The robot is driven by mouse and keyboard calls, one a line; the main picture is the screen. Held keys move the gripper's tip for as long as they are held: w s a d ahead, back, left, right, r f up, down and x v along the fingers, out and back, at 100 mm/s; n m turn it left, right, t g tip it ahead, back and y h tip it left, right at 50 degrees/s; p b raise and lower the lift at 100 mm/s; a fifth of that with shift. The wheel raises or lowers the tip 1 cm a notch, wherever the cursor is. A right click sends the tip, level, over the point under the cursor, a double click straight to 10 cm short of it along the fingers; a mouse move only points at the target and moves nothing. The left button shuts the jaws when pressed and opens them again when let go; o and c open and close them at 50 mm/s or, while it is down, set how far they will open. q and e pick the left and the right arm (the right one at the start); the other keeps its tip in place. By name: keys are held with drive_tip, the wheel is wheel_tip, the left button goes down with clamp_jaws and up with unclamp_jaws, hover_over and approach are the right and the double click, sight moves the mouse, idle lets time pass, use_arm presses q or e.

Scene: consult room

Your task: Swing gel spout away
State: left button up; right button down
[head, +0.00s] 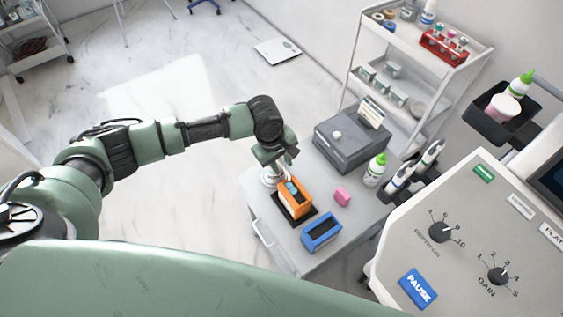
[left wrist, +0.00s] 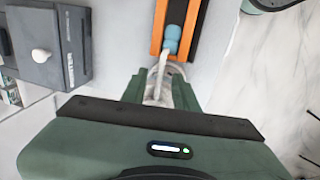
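The gel dispenser (head: 270,177) is a pale pump bottle on the grey cabinet top, partly hidden under my left gripper. In the left wrist view its white spout (left wrist: 159,70) points toward a blue item (left wrist: 172,38) in the orange holder (left wrist: 158,22). The orange holder (head: 297,201) stands on a black base right of the dispenser in the head view, with the blue item (head: 292,187) in it. My left gripper (head: 274,165) is over the dispenser. Its fingers (left wrist: 160,90) are apart, with the dispenser top between or below them; contact is unclear. My right gripper is not in view.
A blue holder (head: 322,232), pink block (head: 342,196) and green-capped bottle (head: 375,170) stand nearby on the cabinet (head: 285,240). A grey box (head: 350,138) with a white knob is behind. A control console (head: 470,240) is at right, a shelf cart (head: 420,65) at the back.

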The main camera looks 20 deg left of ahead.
use_arm(q)
clamp_jaws()
idle(1.4)
